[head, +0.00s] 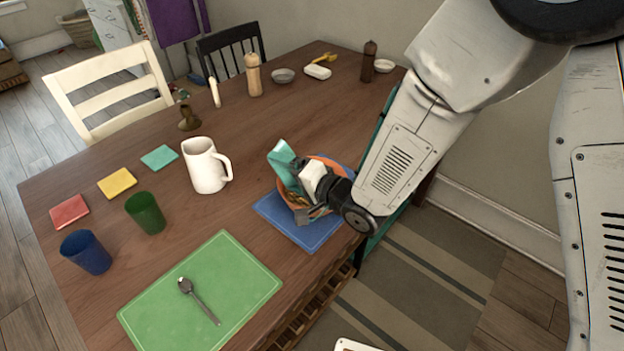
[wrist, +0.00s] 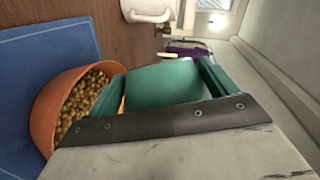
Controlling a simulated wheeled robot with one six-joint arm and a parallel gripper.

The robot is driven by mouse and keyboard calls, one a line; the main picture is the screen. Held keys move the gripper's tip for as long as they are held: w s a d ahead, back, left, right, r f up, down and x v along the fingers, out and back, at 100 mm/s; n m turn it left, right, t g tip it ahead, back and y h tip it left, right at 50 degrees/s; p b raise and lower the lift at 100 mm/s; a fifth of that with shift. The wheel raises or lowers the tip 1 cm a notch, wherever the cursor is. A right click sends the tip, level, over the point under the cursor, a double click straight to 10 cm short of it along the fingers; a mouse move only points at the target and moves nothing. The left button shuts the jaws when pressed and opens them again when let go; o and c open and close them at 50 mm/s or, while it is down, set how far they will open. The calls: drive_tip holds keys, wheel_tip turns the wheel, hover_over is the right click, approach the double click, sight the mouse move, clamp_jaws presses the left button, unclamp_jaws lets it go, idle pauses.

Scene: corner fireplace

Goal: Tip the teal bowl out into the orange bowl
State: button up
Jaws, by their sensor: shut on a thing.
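The teal bowl (head: 283,160) is held steeply tilted above the orange bowl, at its left edge in the head view. My gripper (head: 303,182) is shut on it. In the wrist view the teal bowl (wrist: 165,85) fills the middle, and I cannot tell whether anything is left inside. The orange bowl (head: 330,162) stands upright on a blue mat, partly hidden behind my gripper. In the wrist view the orange bowl (wrist: 45,110) holds many small brown pieces (wrist: 82,102). The teal bowl overlaps its right rim there; I cannot tell whether they touch.
The blue mat (head: 275,207) lies near the table's right edge. A white pitcher (head: 204,168) stands left of the bowls. A green mat (head: 215,290) with a spoon (head: 198,300) lies in front. Green (head: 146,212) and blue (head: 86,252) cups stand further left.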

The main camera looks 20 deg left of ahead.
drive_tip(key=shift+w+d+f+m+y, duration=0.35)
drive_tip(key=shift+w+d+m, duration=0.25)
drive_tip(key=shift+w+d, duration=0.15)
drive_tip(key=shift+w+d+r+m+y+p, duration=0.25)
drive_tip(key=shift+w+m+y, duration=0.1)
drive_tip(key=shift+m, duration=0.35)
drive_tip(key=shift+w+d+r+m+y+p, duration=0.15)
drive_tip(key=shift+w+d+r+m+y, duration=0.15)
drive_tip(key=shift+m, duration=0.4)
idle(1.4)
drive_tip(key=shift+w+d+m+y+p, duration=0.4)
drive_tip(key=shift+w+m+y+p, duration=0.15)
drive_tip(key=shift+m, duration=0.45)
idle(1.0)
